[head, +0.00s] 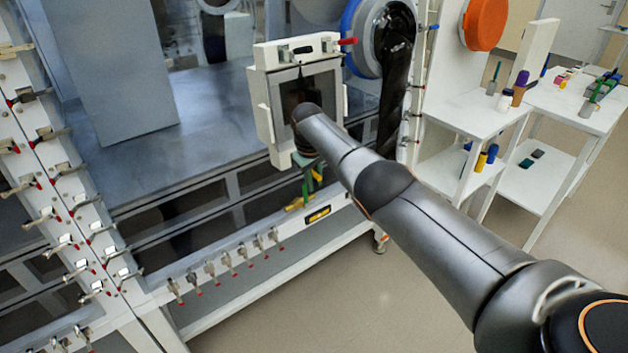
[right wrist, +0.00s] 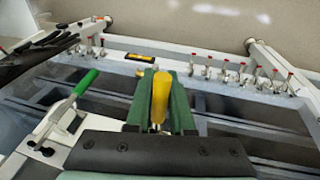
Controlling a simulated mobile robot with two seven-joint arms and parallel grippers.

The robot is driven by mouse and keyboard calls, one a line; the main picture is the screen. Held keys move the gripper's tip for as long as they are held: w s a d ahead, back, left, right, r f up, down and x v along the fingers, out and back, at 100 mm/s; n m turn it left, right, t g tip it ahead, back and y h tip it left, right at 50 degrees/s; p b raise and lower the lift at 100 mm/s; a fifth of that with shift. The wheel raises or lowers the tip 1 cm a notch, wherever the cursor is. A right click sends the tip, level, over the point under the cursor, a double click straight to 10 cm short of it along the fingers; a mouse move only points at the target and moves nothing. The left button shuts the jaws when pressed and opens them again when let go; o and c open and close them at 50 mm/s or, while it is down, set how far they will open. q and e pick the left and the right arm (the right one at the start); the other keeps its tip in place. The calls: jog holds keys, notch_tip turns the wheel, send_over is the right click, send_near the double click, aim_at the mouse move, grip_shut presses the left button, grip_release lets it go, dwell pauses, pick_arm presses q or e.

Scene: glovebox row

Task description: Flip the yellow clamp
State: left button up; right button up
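The yellow clamp (right wrist: 160,97) shows in the right wrist view as a rounded yellow handle between the two green fingers of my right gripper (right wrist: 161,88). The fingers lie along both sides of the handle, and it fills the gap between them. In the head view, my right gripper (head: 309,187) is just below the white-framed hatch, with bits of yellow (head: 297,203) beside the green fingers. My forearm and wrist hide part of the hatch there. The clamp's base is hidden in both views. My left gripper is not in view.
A green-handled lever (right wrist: 84,84) is left of my fingers in the right wrist view. Several red-tipped clamps (head: 226,262) line the lower rail. A white-framed hatch (head: 262,100) stands close to my wrist. White tables (head: 470,118) stand right; the floor (head: 340,290) in front is clear.

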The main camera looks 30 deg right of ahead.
jog(key=o, duration=0.4)
jog(key=shift+r, duration=0.1)
jog(key=shift+r+p, duration=0.5)
jog(key=shift+p, duration=0.05)
jog(key=shift+p+v, duration=0.85)
jog(key=shift+v, duration=0.25)
jog(key=v, duration=0.9)
jog(key=shift+s+a, duration=0.2)
